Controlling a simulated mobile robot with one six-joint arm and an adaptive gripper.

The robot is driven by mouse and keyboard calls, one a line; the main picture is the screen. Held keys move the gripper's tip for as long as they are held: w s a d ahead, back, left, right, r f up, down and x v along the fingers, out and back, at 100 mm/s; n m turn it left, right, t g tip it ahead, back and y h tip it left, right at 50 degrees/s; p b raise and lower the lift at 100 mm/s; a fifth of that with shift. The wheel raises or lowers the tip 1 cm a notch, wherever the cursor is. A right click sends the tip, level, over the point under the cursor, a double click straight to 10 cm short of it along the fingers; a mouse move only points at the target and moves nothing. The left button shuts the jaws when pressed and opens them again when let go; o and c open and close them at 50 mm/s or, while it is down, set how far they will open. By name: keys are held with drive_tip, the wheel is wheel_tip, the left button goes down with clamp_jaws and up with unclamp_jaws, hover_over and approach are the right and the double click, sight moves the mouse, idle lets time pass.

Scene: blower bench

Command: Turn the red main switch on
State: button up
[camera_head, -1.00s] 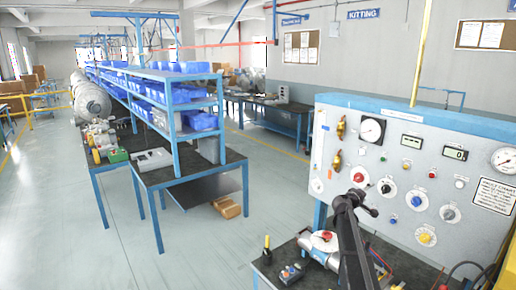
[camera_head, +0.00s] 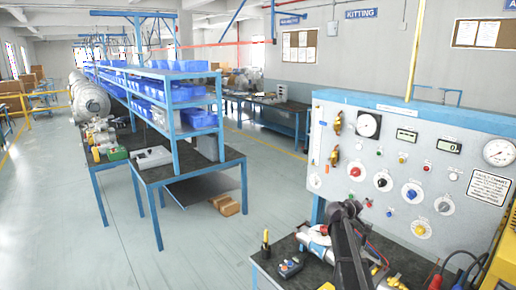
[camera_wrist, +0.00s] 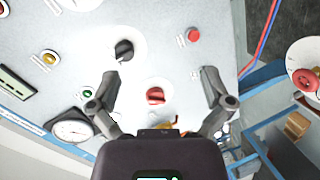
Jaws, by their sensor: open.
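The red main switch (camera_head: 355,170) is a red knob on a round white plate, at the left of the upright control panel (camera_head: 335,210). In the wrist view the red switch (camera_wrist: 156,96) shows between the two spread fingers, with its handle lying roughly crosswise in the picture. My gripper (camera_wrist: 160,75) is open and empty, facing the panel. In the head view my gripper (camera_head: 350,207) is below the red switch and small, with its fingertips hard to make out. I cannot tell whether the fingers touch the panel.
A black knob (camera_wrist: 124,50) and a red push button (camera_wrist: 193,34) sit close to the switch. Gauges, displays and other knobs fill the panel. Open floor lies left.

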drive_tip(key=s+a+f+m+g+y+b, duration=0.1)
drive_tip(key=s+a+f+g+y+b, duration=0.1)
drive_tip(key=s+a+f+y, duration=0.2)
drive_tip(key=s+a+f+g+y+b, duration=0.2)
drive_tip(key=s+a+f, duration=0.8)
drive_tip(key=s, duration=0.9)
drive_tip(key=s+a+f+m+g+y+b, duration=0.1)
drive_tip(key=s+a+f+g+y+b, duration=0.2)
drive_tip(key=s+a+f+y, duration=0.3)
drive_tip(key=s+a+f+g, duration=0.1)
drive_tip(key=s+a, duration=0.4)
drive_tip(key=s, duration=0.1)
drive_tip(key=shift+a+m, duration=0.15)
drive_tip(key=shift+m, duration=0.15)
drive_tip(key=shift+c, duration=0.2)
drive_tip(key=c, duration=0.6)
drive_tip(key=shift+o, duration=0.2)
